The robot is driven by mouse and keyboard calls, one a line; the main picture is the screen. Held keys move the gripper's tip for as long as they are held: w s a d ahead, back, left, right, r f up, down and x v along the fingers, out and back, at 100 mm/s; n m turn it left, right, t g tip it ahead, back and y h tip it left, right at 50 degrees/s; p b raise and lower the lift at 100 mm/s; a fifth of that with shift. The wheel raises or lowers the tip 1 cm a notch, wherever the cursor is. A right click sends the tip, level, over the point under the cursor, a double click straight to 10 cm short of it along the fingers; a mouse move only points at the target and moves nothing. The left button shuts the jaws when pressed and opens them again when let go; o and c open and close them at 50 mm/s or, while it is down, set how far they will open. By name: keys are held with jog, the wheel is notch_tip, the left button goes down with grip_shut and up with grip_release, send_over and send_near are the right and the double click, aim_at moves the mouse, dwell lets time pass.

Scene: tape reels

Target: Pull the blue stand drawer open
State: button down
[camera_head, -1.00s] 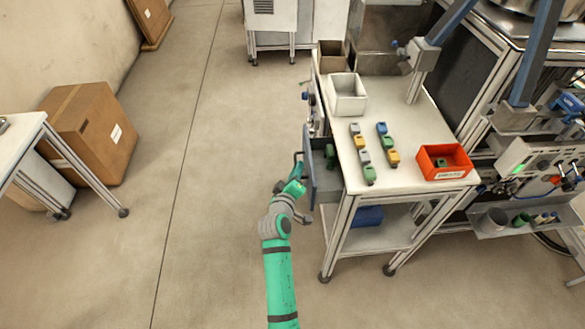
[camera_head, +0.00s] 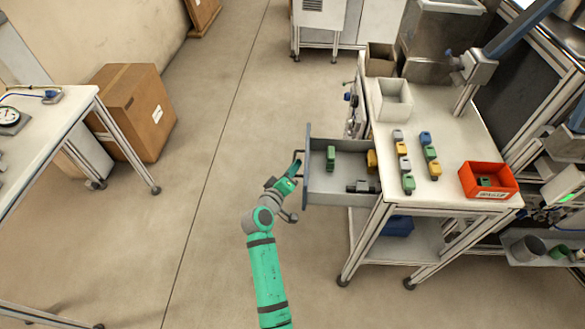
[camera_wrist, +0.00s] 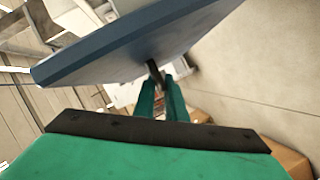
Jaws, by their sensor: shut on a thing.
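The stand drawer (camera_head: 340,187) has a blue-grey front and grey inside, and sticks out well to the left of the white-topped stand (camera_head: 420,215) in the head view. It holds a green block (camera_head: 330,158), a yellow block (camera_head: 371,160) and a dark grey item (camera_head: 362,187). My gripper (camera_head: 294,166) is at the left of the drawer front, shut on the dark handle (camera_head: 297,157). In the wrist view, the green fingers (camera_wrist: 160,98) close on the dark handle (camera_wrist: 154,72) below the blue drawer front (camera_wrist: 125,48).
On the stand top are several small coloured blocks (camera_head: 429,153), an orange-red bin (camera_head: 466,180) and a white bin (camera_head: 394,102). A cardboard box (camera_head: 132,107) and a table (camera_head: 62,113) stand to the left. The floor between is clear.

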jog(key=shift+f, duration=0.15)
jog(key=c, duration=2.1)
grip_release()
jog(key=v, duration=1)
jog(key=shift+s+a, duration=0.1)
jog(key=shift+s, duration=0.3)
